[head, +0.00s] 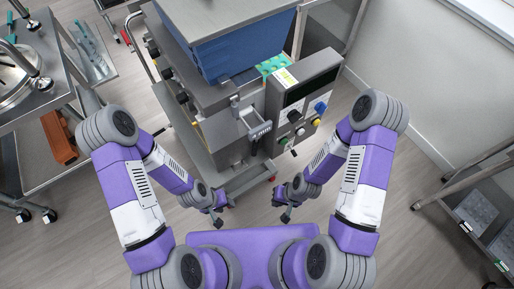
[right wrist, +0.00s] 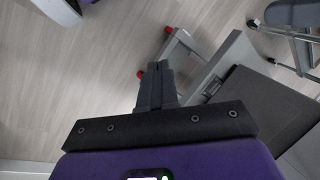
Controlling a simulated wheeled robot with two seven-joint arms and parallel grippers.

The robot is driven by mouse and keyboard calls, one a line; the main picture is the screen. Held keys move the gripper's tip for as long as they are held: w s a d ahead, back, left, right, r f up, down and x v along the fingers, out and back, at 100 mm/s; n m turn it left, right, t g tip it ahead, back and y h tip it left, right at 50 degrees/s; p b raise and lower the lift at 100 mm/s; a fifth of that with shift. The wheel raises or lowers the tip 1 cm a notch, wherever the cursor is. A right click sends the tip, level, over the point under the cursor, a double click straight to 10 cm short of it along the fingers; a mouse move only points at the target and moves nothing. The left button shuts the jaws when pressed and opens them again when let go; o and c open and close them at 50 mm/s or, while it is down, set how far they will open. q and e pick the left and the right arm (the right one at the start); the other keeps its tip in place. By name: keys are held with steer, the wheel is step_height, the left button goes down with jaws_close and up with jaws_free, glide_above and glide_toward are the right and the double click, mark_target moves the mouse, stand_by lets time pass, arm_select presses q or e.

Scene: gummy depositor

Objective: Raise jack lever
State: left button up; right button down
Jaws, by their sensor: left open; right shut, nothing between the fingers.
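The gummy depositor (head: 225,108) is a grey wheeled machine with a blue hopper (head: 238,45) on top, standing in front of me. A lever-like grey bracket with a dark grip (head: 260,132) sticks out of its near side; I cannot tell for sure whether this is the jack lever. My left gripper (head: 218,222) is open and empty, low near the machine's front base. My right gripper (head: 286,217) is shut and empty, apart from the machine. Its closed fingers also show in the right wrist view (right wrist: 157,72), over the floor beside a grey base frame with red feet (right wrist: 178,48).
A control box (head: 303,100) with coloured knobs sits on the machine's right side. A steel table (head: 40,80) stands at the left, with a brown-red block (head: 58,140) on its lower shelf. A metal rack (head: 480,200) stands at the right. The floor between is clear.

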mark_target(256, 145)
steer(key=c, duration=1.8)
jaws_free()
